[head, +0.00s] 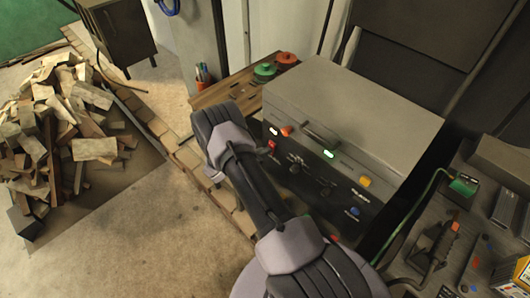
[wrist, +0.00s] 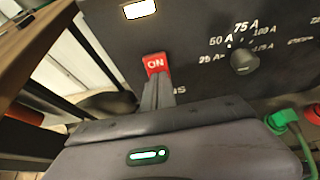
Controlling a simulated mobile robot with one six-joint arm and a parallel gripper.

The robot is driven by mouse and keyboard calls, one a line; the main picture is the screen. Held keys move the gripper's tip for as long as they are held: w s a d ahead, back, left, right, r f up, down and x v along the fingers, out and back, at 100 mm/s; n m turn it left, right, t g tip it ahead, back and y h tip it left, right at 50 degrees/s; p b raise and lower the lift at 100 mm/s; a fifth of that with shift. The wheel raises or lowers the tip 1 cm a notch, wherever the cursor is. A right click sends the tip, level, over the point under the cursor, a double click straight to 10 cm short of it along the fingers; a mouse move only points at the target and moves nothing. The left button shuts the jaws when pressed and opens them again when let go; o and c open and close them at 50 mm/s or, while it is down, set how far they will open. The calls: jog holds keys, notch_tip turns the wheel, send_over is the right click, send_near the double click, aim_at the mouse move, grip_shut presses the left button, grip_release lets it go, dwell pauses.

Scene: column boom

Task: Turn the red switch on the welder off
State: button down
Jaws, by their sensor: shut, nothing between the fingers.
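The welder (head: 352,112) is a large dark box with a grey lid, and its front panel faces left. The red switch (head: 272,145) is at the panel's upper left. In the wrist view the red switch (wrist: 156,64) shows the white word ON. My gripper (wrist: 157,88) is shut and empty, its fingertips just below the switch and overlapping its lower edge in the picture. I cannot tell whether they touch it. In the head view my arm's links hide the gripper.
A lit white lamp (wrist: 139,10) is above the switch. A current dial (wrist: 243,61) is to its right, and a green cable plug (wrist: 283,120) is at lower right. A wooden bench (head: 222,92) is beside the welder.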

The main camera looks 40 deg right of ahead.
jog(key=f+p+v, duration=0.1)
jog(key=p+v, duration=0.1)
jog(key=v, duration=1.2)
jog(key=shift+s+a, duration=0.15)
jog(key=f+n+h+b, duration=0.1)
jog(key=n+b, duration=0.1)
jog(key=n, duration=0.4)
jog(key=f+n+h+b, duration=0.1)
jog(key=f+n+b, duration=0.1)
jog(key=n, duration=0.4)
jog(key=a+f+n+h+b, duration=0.1)
jog(key=n, duration=0.5)
jog(key=shift+s+a+f+b, duration=0.1)
jog(key=shift+s+f+b, duration=0.1)
jog(key=shift+f+b, duration=0.2)
